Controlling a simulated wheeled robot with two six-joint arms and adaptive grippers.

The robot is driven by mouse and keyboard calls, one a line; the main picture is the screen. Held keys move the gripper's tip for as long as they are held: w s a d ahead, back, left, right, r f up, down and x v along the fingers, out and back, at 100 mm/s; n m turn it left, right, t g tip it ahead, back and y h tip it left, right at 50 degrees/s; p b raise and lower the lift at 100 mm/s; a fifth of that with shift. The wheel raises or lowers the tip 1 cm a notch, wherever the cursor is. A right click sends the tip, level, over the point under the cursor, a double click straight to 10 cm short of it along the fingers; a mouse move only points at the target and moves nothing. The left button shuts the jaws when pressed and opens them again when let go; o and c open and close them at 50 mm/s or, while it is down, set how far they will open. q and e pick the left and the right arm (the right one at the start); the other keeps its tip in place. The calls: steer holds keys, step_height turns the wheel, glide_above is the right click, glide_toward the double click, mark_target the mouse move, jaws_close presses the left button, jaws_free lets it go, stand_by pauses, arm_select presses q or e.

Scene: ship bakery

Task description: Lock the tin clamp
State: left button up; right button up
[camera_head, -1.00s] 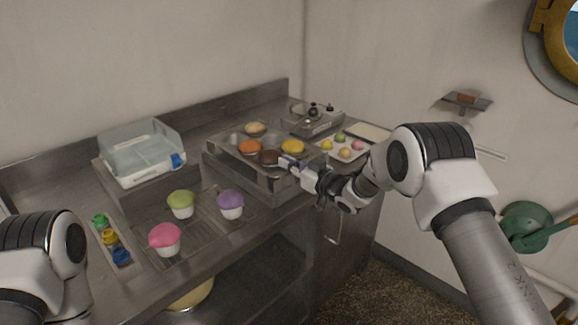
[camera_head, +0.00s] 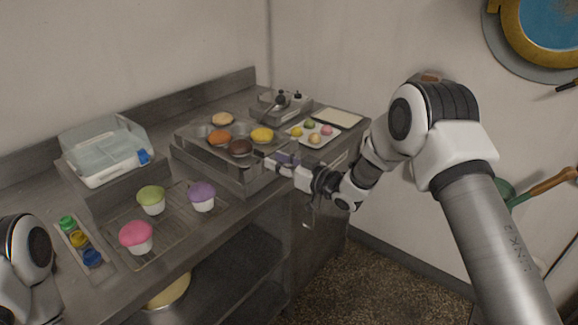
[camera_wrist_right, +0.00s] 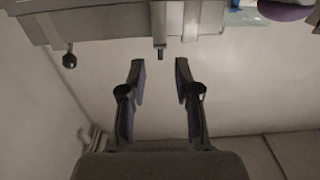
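The muffin tin (camera_head: 203,158) sits in a metal holder on the counter, with orange, brown, yellow and pale muffins in it. My right gripper (camera_head: 268,160) is at the holder's front right side. In the right wrist view, my right gripper (camera_wrist_right: 160,72) is open and empty. A small metal pin or lever (camera_wrist_right: 160,48), perhaps the clamp, hangs from the metal edge just beyond the gap between the fingertips. It looks apart from both fingers. The clamp cannot be made out clearly in the head view. My left gripper is out of view; only part of the left arm shows.
A dark knob (camera_wrist_right: 69,60) stands left of the fingers in the wrist view. Purple (camera_head: 202,196), green (camera_head: 151,199) and pink (camera_head: 137,236) cupcakes stand on a rack. A small pastry tray (camera_head: 312,136) lies behind my right gripper. Floor space is free before the counter.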

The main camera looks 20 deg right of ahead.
steer(key=v, duration=0.5)
steer(key=s+a+f+m+g+h, duration=0.1)
steer(key=s+f+m+g+h, duration=0.1)
steer(key=s+f, duration=0.55)
steer(key=s+a+f+m+g+h, duration=0.15)
steer(key=s+f, duration=0.25)
steer(key=f, duration=0.6)
steer(key=s+f+m+g+h, duration=0.1)
steer(key=s+f+g, duration=0.2)
steer(key=s+f, duration=0.45)
steer(key=s+d+f+m+g+h, duration=0.1)
steer(key=s+d+f+g+h, duration=0.1)
steer(key=s, duration=0.6)
steer(key=s+d+f+m+g+h, duration=0.1)
steer(key=s+d+f+g+h, duration=0.1)
steer(key=s, duration=0.6)
steer(key=s+d+f+m+g+h, duration=0.1)
steer(key=s+d+f+g+h, duration=0.1)
steer(key=s, duration=0.7)
steer(key=shift+f+g, duration=0.8)
steer(key=shift+g, duration=0.35)
